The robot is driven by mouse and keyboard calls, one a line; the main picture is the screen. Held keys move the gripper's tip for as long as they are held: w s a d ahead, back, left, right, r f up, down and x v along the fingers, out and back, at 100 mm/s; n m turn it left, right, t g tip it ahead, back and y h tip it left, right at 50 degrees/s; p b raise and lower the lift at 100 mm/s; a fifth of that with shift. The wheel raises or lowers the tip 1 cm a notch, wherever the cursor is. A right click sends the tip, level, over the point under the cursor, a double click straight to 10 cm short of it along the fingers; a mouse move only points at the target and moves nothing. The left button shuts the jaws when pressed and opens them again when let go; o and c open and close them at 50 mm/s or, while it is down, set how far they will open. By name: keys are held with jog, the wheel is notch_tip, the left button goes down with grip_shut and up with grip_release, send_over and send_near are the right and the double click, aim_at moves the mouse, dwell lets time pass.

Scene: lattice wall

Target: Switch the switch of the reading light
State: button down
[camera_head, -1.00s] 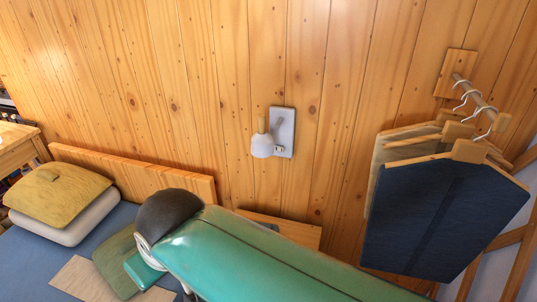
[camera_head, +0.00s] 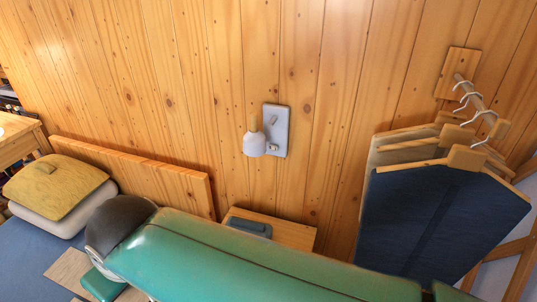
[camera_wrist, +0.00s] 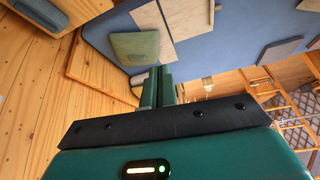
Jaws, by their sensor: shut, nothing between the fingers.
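The reading light (camera_head: 255,142) is mounted on the wood-panelled wall, on a grey rectangular plate (camera_head: 279,118). Its white shade hangs at the left of the plate. A small switch (camera_head: 271,147) shows low on the plate, beside the shade. My gripper (camera_wrist: 159,86) shows in the wrist view with its two green fingers together and nothing between them. The wrist view does not show the light; it faces the bed and the room. In the head view my green arm crosses below the light, apart from it, and the fingertips are not seen.
Dark blue garments (camera_head: 440,215) hang from a wall peg at the right. A wooden shelf with a blue object (camera_head: 250,227) is below the light. The wall around the light is clear.

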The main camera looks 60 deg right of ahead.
aim_at(277, 150)
jog(key=shift+s, duration=0.1)
jog(key=d+f+n+g+h, duration=0.2)
jog(key=d+f+n+h, duration=0.2)
jog(key=d, duration=1)
jog(key=w+d+f+n+g+h, duration=0.1)
jog(key=d+f+n+h, duration=0.4)
jog(key=d, duration=1)
jog(key=w+d+f+n+g+h, duration=0.1)
jog(key=d+f+n+g+h, duration=0.2)
jog(key=d+n+h, duration=0.5)
jog(key=d+f+h, duration=0.1)
jog(key=d, duration=0.5)
jog(key=shift+d+f+n, duration=0.3)
jog(key=shift+n, duration=0.1)
jog(key=d, duration=1.4)
jog(key=shift+s, duration=0.2)
